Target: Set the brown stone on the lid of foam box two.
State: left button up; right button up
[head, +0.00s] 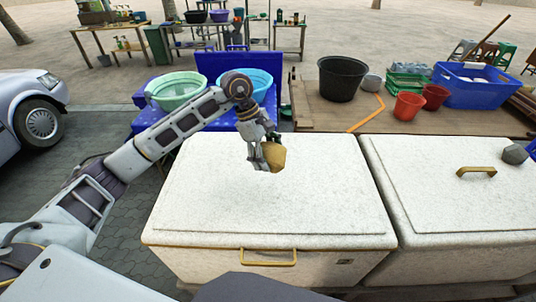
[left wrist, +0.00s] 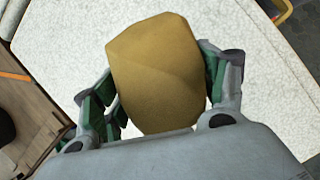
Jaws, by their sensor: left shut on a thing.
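The brown stone (head: 274,156) is held in my left gripper (head: 262,158), above the white speckled lid of the left foam box (head: 210,200). In the left wrist view the stone (left wrist: 158,75) sits between the green-padded fingers of the gripper (left wrist: 160,95), with the white lid (left wrist: 262,90) behind it. I cannot tell how large the gap is between stone and lid. A second foam box (head: 430,185) stands to the right. No number shows clearly on either box. My right gripper is not in view.
A grey stone (head: 514,154) lies on the right box's lid, near its yellow handle (head: 476,171). Behind are a wooden table (head: 400,118) with a black bucket (head: 341,78), red pots and a blue crate (head: 474,86), and a blue table with basins (head: 176,90). The left lid is otherwise clear.

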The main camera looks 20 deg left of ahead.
pick_arm(q)
jog(key=shift+f+b, duration=0.4)
jog(key=shift+f, duration=0.85)
jog(key=shift+f+b, duration=0.35)
jog(key=shift+f, duration=1.2)
jog(key=shift+f+b, duration=1.2)
jog(key=shift+f, duration=0.2)
jog(key=shift+f+b, duration=0.15)
jog(key=shift+b, duration=0.3)
jog(key=shift+f+b, duration=0.5)
